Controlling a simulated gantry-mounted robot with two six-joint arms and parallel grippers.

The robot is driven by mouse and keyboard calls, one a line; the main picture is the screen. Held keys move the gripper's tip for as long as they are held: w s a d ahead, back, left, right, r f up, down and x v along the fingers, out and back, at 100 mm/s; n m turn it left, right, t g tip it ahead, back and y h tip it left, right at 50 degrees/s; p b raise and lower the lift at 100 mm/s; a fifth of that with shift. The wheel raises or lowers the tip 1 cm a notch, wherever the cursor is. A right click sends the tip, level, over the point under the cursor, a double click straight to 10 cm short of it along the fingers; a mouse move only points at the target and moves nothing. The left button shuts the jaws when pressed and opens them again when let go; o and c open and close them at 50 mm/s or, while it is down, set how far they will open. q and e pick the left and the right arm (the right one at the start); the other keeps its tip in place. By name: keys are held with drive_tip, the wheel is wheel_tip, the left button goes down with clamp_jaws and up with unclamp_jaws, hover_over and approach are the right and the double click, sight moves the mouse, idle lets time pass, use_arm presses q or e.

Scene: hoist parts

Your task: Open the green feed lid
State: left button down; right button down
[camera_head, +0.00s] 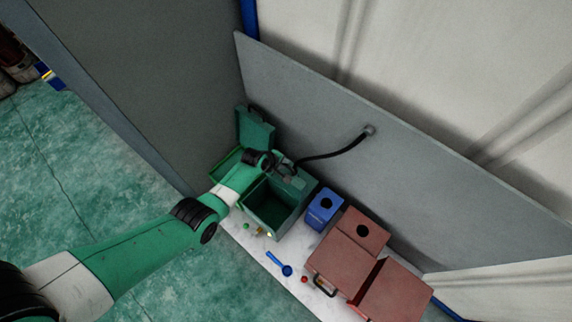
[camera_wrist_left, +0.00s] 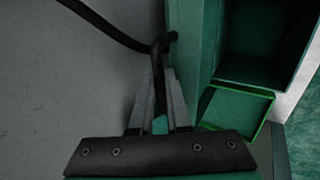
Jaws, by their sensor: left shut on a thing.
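The green feed box (camera_head: 272,207) stands against the grey wall panel, with its compartment open and dark inside. A green panel with a black handle, which looks like its lid (camera_head: 256,130), stands raised behind the box. The open compartment also shows in the left wrist view (camera_wrist_left: 268,45). My left gripper (camera_head: 284,170) is over the back edge of the box. In the left wrist view its fingers (camera_wrist_left: 158,100) are shut on the end of a black cable (camera_wrist_left: 158,68). That cable (camera_head: 335,154) runs to the wall panel. My right gripper is not in view.
A blue box (camera_head: 324,209) with a round hole and a red-brown box (camera_head: 352,249) stand to the right. A blue spoon-like tool (camera_head: 279,263) and small parts lie on the white strip in front. A bright-green-rimmed tray (camera_wrist_left: 236,111) is beside the green box.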

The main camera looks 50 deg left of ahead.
use_arm(q)
drive_tip(key=shift+w, duration=0.1)
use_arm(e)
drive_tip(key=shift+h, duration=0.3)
use_arm(q)
drive_tip(key=c, duration=0.9)
unclamp_jaws()
drive_tip(key=shift+f, duration=0.1)
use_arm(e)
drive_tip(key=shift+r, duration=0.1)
